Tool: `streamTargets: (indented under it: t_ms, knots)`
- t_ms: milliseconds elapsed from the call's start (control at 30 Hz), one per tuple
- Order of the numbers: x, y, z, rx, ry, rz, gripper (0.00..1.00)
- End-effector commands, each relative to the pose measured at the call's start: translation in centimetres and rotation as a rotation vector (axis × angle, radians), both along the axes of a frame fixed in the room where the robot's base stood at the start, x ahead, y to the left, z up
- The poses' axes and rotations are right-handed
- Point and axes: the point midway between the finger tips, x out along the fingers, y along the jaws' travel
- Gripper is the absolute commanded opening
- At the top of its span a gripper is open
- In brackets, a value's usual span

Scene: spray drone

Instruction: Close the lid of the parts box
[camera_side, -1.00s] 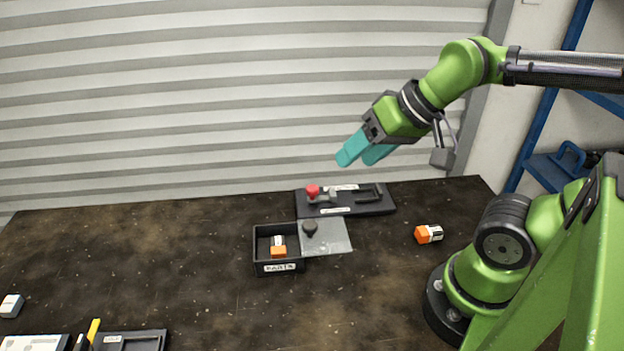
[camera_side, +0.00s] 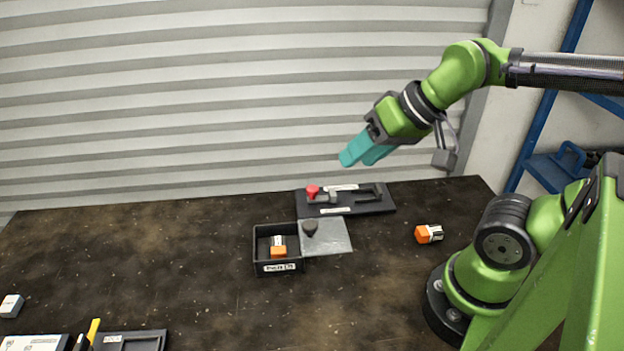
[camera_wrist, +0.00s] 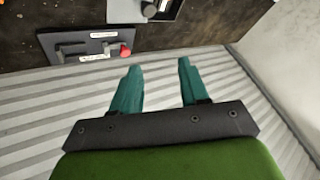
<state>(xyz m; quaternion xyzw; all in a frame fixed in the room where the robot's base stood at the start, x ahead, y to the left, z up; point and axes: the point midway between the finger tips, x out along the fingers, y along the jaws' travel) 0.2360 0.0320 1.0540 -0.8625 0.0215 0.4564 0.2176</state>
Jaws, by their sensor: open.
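The parts box (camera_side: 259,259) is a small black tray with a "PARTS" label on its front, near the middle of the table. An orange and white part (camera_side: 278,248) lies inside it. The lid (camera_side: 333,238) is a clear grey plate with a dark knob (camera_side: 310,227); it lies to the right of the box, leaving the box open on top. My gripper (camera_side: 362,156), with teal fingers, is in the air above and behind the box, apart from everything. It is open and empty in the wrist view (camera_wrist: 157,80). The lid's knob is at the top edge there (camera_wrist: 150,9).
A black plate with a red knob and a handle (camera_side: 345,208) sits behind the lid. A loose orange and white part (camera_side: 429,234) lies to the right. A white block (camera_side: 11,306) and trays (camera_side: 130,340) are at the front left. The table's left middle is clear.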

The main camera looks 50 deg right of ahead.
Motion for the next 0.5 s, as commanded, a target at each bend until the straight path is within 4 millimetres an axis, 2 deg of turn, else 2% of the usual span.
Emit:
streamTargets:
  t_ms: [33, 167, 267, 400, 500]
  knots:
    - [0.2, -0.3, -0.4, 0.002, 0.018, -0.013, 0.36]
    - [1.2, -2.1, -2.1, 0.061, 0.125, -0.121, 0.17]
    - [1.9, -4.1, -4.2, 0.250, 0.303, -0.422, 0.01]
    - [2.3, -6.1, -6.2, 0.513, 0.522, -0.902, 0.00]
    - [2.3, -6.7, -6.8, 0.650, 0.628, -1.184, 0.00]
